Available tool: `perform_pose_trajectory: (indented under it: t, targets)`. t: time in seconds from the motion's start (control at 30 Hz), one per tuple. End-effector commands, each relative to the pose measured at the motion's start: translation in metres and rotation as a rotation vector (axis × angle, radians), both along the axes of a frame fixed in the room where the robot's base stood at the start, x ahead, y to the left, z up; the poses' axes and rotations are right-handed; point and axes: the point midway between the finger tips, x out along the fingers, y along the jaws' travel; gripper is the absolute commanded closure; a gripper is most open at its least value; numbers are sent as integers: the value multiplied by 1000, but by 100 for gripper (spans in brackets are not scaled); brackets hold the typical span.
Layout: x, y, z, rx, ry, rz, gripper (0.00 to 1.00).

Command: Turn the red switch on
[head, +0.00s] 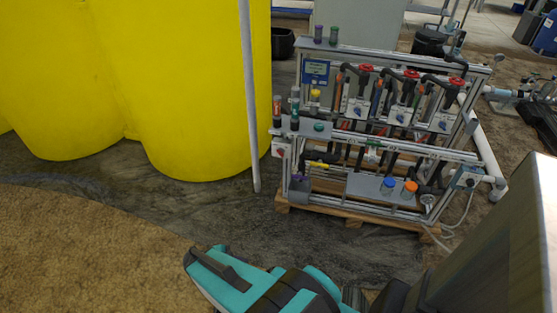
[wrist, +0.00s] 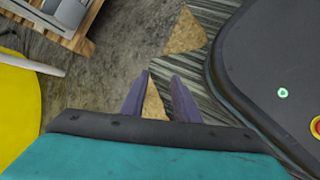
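A small white box with a reddish knob (head: 281,147) sits at the left end of the skid's lower front rail in the head view. It looks like the red switch, but it is too small to tell its setting. The switch is not recognisable in the wrist view. My gripper (wrist: 160,76) shows two dark purple fingers, apart and with nothing between them, pointing down over the floor. In the head view my teal arm is low in front of the skid, well short of it, and the fingertips are not visible there.
The skid frame (head: 400,150) stands on a wooden pallet (head: 352,220) and carries pipes and red-handled valves (head: 366,68). Large yellow tanks (head: 195,90) stand left, with a grey pole (head: 250,100) between. Dark floor lies clear before the skid.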

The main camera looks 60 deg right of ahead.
Motion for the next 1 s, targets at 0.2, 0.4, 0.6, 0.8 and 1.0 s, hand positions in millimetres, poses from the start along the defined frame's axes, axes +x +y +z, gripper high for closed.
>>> perform_pose_trajectory:
  t: [0.2, 0.4, 0.6, 0.8, 1.0]
  targets:
    - [18, -73, 12, -134, 81, 217, 72]
    - [34, -132, 32, -257, 193, 414, 72]
    - [48, -186, 55, -376, 342, 597, 72]
    - [60, -232, 79, -486, 523, 768, 72]
    - [71, -271, 102, -582, 736, 927, 72]
